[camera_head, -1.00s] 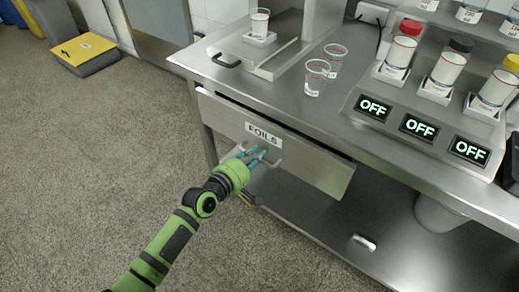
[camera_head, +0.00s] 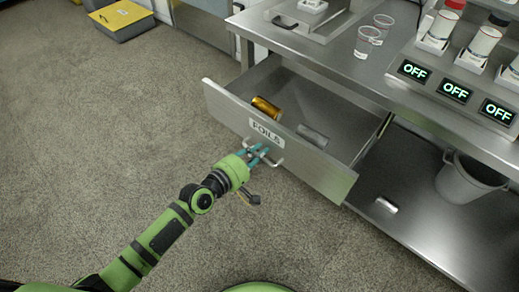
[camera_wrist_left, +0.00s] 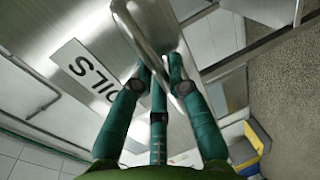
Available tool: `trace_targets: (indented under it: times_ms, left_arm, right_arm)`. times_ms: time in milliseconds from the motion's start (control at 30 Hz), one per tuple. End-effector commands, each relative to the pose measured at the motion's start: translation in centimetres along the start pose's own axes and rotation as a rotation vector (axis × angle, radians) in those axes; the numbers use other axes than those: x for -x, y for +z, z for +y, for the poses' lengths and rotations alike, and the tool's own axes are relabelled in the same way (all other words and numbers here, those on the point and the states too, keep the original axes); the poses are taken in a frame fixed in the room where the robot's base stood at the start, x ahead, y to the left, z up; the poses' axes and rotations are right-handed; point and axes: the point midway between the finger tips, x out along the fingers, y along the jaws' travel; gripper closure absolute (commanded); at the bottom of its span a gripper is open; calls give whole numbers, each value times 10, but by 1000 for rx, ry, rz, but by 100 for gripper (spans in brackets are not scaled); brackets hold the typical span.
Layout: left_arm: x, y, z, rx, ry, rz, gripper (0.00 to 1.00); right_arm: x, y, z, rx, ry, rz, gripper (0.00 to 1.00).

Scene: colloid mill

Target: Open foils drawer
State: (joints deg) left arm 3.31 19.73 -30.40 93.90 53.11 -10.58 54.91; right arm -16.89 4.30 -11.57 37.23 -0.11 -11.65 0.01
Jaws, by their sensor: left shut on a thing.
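The foils drawer (camera_head: 318,174) is a steel drawer under the worktop. It stands pulled out, with its inside showing. Its front bears a FOILS label (camera_head: 266,133), which also shows upside down in the left wrist view (camera_wrist_left: 92,76). A gold foil roll (camera_head: 265,107) and a silver roll (camera_head: 312,136) lie inside. My left gripper (camera_head: 259,155) is at the drawer's front, shut on the bar handle (camera_head: 279,162). In the left wrist view the fingers (camera_wrist_left: 158,75) close around the handle (camera_wrist_left: 140,25). My right gripper is not in view.
The steel worktop (camera_head: 350,75) holds two clear cups (camera_head: 366,42), several capped bottles (camera_head: 481,42) and displays reading OFF (camera_head: 455,91). A grey bin (camera_head: 462,180) and a small metal piece (camera_head: 386,205) are on the lower shelf. The floor left of the drawer is clear.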

Motion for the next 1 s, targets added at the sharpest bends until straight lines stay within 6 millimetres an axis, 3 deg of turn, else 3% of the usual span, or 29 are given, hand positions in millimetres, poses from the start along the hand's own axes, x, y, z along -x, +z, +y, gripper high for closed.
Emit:
trace_targets:
  times_ms: [500, 533, 567, 1000]
  left_arm:
    - [3, 1, -1, 1, 0, -1, 100]
    - [3, 1, -1, 1, 0, -1, 79]
    - [3, 1, -1, 1, 0, -1, 72]
    - [11, 0, -1, 1, 0, 0, 72]
  right_arm:
    - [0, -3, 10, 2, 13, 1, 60]
    - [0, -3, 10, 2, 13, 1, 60]
    - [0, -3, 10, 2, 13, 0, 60]
    - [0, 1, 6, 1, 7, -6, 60]
